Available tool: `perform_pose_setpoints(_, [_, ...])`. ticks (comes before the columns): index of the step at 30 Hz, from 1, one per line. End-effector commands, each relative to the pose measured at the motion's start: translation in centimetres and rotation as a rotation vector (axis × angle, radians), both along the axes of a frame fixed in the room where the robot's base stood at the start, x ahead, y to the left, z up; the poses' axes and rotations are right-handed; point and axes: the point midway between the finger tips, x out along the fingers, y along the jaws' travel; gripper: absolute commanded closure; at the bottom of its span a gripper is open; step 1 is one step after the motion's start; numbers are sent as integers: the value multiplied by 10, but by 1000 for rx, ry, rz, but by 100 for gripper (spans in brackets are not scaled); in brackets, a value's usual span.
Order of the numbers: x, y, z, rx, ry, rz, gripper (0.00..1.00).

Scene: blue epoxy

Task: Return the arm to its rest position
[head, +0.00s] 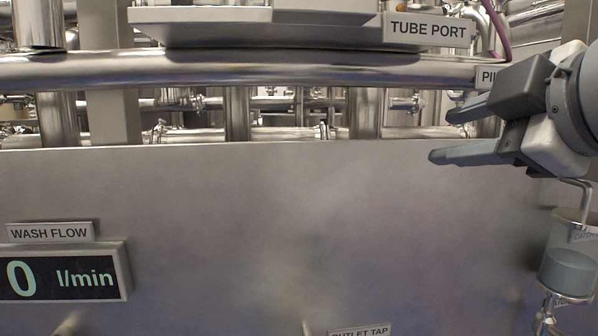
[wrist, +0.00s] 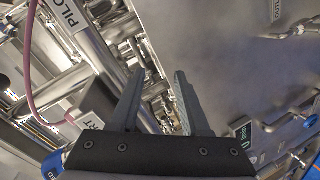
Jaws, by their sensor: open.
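My gripper (head: 447,136) is at the right of the head view, reaching in from the right edge with its fingers pointing left. Its two fingers are apart with nothing between them. In front of a brushed steel panel (head: 270,200), it hangs near the panel's top edge. In the wrist view my gripper (wrist: 157,85) also shows open and empty, with pipes and the steel panel beyond the fingertips.
A glass vessel (head: 569,262) with grey contents hangs just below my gripper. A thick steel pipe (head: 230,70) runs across above the panel, under a TUBE PORT label (head: 428,29). A WASH FLOW display (head: 62,275) reads 0 l/min. A pink hose (wrist: 30,70) passes at left in the wrist view.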

Motion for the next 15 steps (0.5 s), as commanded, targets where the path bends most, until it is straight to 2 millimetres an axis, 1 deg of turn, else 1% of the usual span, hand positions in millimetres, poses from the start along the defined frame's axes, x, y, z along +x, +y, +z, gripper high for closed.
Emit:
perform_pose_setpoints(1, [7,9,-36,70,94,-41,54])
perform_pose_setpoints(2, [9,14,-56,124,148,-69,54])
perform_pose_setpoints(3, [11,20,-85,194,223,-114,54])
perform_pose_setpoints(4, [12,23,-107,249,279,-152,54])
perform_pose_setpoints(5, [11,27,-128,303,332,-193,54])
perform_pose_setpoints(6, [9,30,-157,374,403,-254,54])
perform_pose_setpoints(8, [4,33,-197,476,499,-352,54])
perform_pose_setpoints(9, [-1,34,-221,539,555,-418,54])
perform_pose_setpoints(12, [-14,36,-271,669,666,-571,54])
perform_pose_setpoints(15, [-27,37,-302,759,735,-688,54])
